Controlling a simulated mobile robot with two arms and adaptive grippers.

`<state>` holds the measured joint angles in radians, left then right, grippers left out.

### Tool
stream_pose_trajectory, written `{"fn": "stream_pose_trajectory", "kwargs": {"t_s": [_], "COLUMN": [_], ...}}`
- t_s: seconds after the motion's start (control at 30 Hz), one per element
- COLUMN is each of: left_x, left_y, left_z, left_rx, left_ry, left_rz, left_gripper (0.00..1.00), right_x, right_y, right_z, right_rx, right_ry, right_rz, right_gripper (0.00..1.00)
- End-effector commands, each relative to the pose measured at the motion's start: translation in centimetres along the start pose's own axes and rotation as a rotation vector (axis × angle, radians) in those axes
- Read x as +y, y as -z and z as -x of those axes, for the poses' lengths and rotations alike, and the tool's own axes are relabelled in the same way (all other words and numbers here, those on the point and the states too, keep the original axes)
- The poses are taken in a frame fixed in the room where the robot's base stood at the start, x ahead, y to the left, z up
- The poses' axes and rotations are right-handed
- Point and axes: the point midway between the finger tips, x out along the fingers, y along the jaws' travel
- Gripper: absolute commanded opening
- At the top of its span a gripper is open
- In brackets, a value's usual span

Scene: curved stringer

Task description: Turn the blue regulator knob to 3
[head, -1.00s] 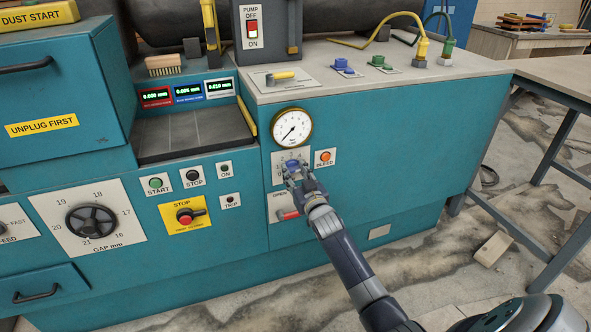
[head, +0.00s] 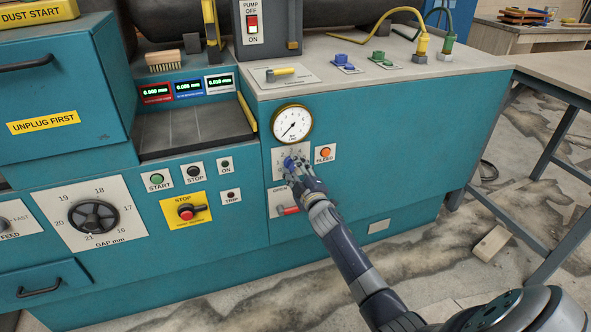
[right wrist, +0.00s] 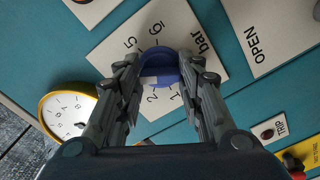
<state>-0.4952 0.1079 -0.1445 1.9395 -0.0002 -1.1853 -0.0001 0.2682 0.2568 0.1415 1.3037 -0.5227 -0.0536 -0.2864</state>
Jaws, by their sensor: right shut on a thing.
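The blue regulator knob (head: 289,162) is on a white plate on the teal machine front, below the round pressure gauge (head: 292,124). My right gripper (head: 294,167) is at the knob. In the right wrist view, the knob (right wrist: 158,66) sits between my right gripper's fingertips (right wrist: 160,72), which are closed on its sides. The scale plate (right wrist: 200,45) shows 1, 2, 5, 6 and "bar"; the 3 cannot be made out. The gauge needle points to the lower left. My left gripper is not in view.
The orange bleed button (head: 325,152) is close to the right of the knob. A red-handled valve on the "OPEN" plate (head: 279,198) is just below, partly behind my right gripper. The blue knob (head: 343,61) and green knob (head: 380,57) on the top surface are well apart from it.

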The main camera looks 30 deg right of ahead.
Motion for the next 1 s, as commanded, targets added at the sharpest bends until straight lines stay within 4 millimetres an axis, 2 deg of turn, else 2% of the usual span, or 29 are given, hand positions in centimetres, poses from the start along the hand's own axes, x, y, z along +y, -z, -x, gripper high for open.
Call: {"fn": "stream_pose_trajectory", "kwargs": {"t_s": [0.23, 0.5, 1.0], "left_x": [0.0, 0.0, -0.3], "left_y": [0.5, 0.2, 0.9], "left_z": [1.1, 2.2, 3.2], "left_rx": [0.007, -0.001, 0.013], "left_ry": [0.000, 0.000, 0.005], "left_rz": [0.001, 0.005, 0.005], "left_gripper": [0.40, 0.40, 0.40], "right_x": [-0.1, -0.1, -0.1], "right_y": [-0.1, -0.1, -0.1], "right_z": [0.0, 0.0, 0.0], "right_rx": [-0.001, 0.000, -0.001], "right_ry": [0.001, 0.001, 0.001], "right_rz": [0.226, 0.418, 0.555], "right_gripper": [0.11, 0.11, 0.11]}}
